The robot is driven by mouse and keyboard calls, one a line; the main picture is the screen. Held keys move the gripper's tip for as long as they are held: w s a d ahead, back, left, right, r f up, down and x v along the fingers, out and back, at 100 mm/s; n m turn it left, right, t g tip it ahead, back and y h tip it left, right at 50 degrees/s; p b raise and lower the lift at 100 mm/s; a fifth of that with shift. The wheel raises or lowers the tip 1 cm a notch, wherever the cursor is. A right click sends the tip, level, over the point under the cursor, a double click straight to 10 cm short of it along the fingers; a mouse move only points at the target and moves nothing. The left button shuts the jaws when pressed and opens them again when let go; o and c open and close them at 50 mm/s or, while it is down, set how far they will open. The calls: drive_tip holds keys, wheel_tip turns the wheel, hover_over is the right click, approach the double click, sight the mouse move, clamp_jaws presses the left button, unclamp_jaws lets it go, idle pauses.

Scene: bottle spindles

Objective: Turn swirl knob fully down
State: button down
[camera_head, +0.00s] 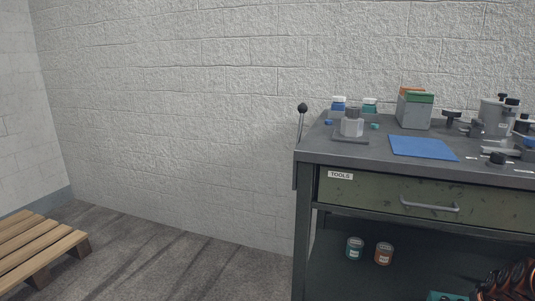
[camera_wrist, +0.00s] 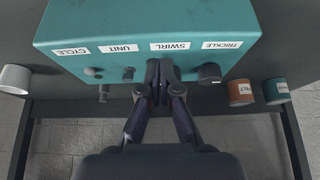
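The label SWIRL (camera_wrist: 170,46) sits between UNIT (camera_wrist: 118,48) and TRICKLE (camera_wrist: 222,45). My gripper (camera_wrist: 165,72) has its two fingers close together at the unit's front, right at the SWIRL label. The swirl knob is hidden by the fingers, which appear closed around it; its turn angle cannot be seen. The dark trickle knob (camera_wrist: 209,73) is just right of the fingers. In the head view only a corner of the unit (camera_head: 447,296) shows on the lower shelf.
An orange-brown can (camera_wrist: 241,92) and a teal can (camera_wrist: 276,91) stand right of the unit; a pale cup (camera_wrist: 15,79) stands left. The bench (camera_head: 310,152) has a drawer (camera_head: 420,200) above the shelf.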

drive_tip(key=shift+s+r+p, duration=0.1)
drive_tip(key=shift+s+p, duration=0.2)
drive_tip(key=shift+s, duration=0.05)
drive_tip(key=shift+r+p, duration=1.05)
drive_tip(key=shift+r, duration=1.9)
